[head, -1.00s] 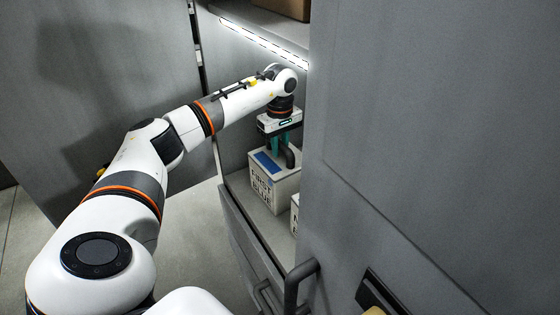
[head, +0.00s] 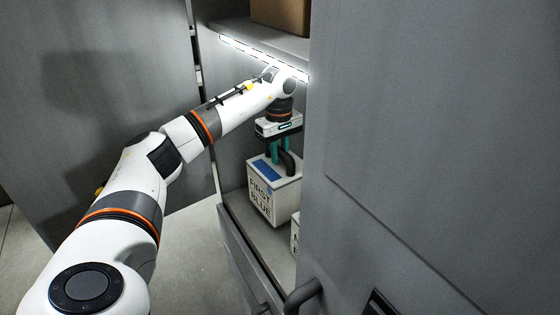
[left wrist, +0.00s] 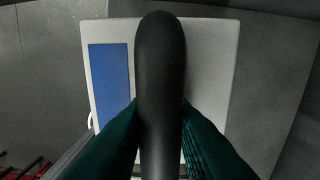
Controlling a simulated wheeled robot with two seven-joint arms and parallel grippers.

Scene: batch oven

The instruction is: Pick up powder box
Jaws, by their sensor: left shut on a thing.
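The powder box is a white box (head: 262,203) marked "FIRST BLUE", with a blue patch on its lid and a dark arched handle. It is inside the open cabinet, near upright, and seems slightly above the cabinet floor, though the gap is hard to see. My left gripper (head: 280,150) comes down from above, its green fingers shut on the handle. My right gripper is not in view.
A second white box (head: 295,235) is partly hidden by the grey panel (head: 430,130) at right. A lit shelf (head: 260,38) with a brown box (head: 280,15) is above my wrist. A dark bar handle (head: 302,296) sticks out at bottom centre.

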